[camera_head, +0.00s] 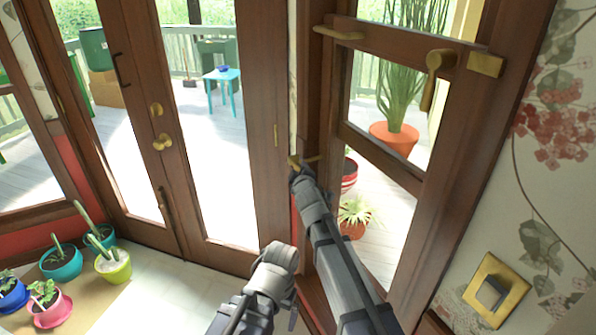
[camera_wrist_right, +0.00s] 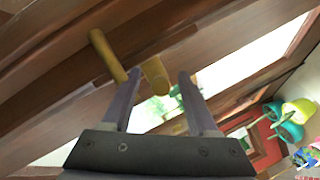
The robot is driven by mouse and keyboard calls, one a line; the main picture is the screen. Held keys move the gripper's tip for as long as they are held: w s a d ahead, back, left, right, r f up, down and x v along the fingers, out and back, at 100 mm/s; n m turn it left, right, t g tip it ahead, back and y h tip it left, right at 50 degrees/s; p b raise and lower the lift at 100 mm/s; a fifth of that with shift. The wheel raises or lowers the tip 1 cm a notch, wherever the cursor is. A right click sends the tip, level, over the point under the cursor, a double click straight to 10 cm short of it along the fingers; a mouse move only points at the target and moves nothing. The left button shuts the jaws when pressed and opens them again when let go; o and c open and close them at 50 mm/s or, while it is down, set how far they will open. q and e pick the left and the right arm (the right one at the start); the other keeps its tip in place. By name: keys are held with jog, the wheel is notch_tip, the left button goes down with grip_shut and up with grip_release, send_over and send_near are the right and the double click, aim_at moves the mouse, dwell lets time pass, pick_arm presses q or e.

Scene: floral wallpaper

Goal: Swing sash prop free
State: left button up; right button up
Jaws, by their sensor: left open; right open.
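A brass peg-like piece (camera_head: 312,158) sits low on the window frame, at the tip of my right gripper (camera_head: 297,170) in the head view. In the right wrist view, my right gripper (camera_wrist_right: 159,74) is open. A short brass peg (camera_wrist_right: 155,76) shows between its fingers, with no visible grip. A longer brass bar (camera_wrist_right: 108,55) lies just left of the left finger. I cannot tell which brass piece is the sash prop. My left gripper (camera_head: 281,254) is lower, in front of the door; its fingers are mostly hidden by its own wrist.
The wooden window sash (camera_head: 385,160) carries a brass bar (camera_head: 338,33) and a brass lever (camera_head: 432,75). A brass switch plate (camera_head: 497,290) is on the floral wall. A wooden double door (camera_head: 140,120) stands left. Several potted plants (camera_head: 60,262) are on the floor.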

grip_shut()
dwell(1.3)
